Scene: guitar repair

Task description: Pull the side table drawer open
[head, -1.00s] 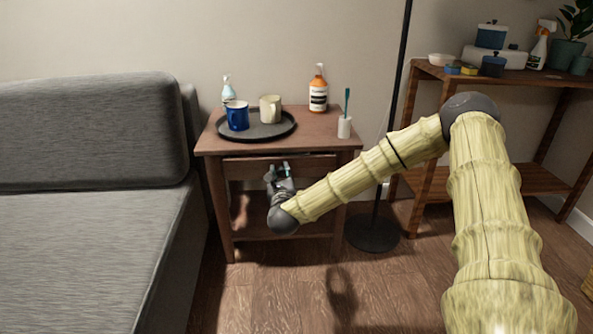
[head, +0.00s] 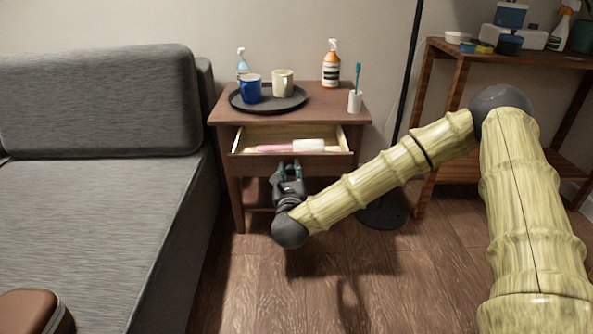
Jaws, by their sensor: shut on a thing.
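The wooden side table (head: 318,112) stands beside the sofa. Its drawer (head: 322,163) is pulled out part way, and its pale inside shows. A pink and white long item (head: 292,147) lies in the drawer. My gripper (head: 287,168) is at the left-centre of the drawer front and is shut there on the drawer handle, which is largely hidden behind the fingers.
A black tray (head: 284,107) with a blue mug (head: 250,89) and a cream mug (head: 283,83) is on the table top, near spray bottle (head: 331,66) and white toothbrush cup (head: 355,102). The grey sofa (head: 95,215) is close on the left. Floor in front is clear.

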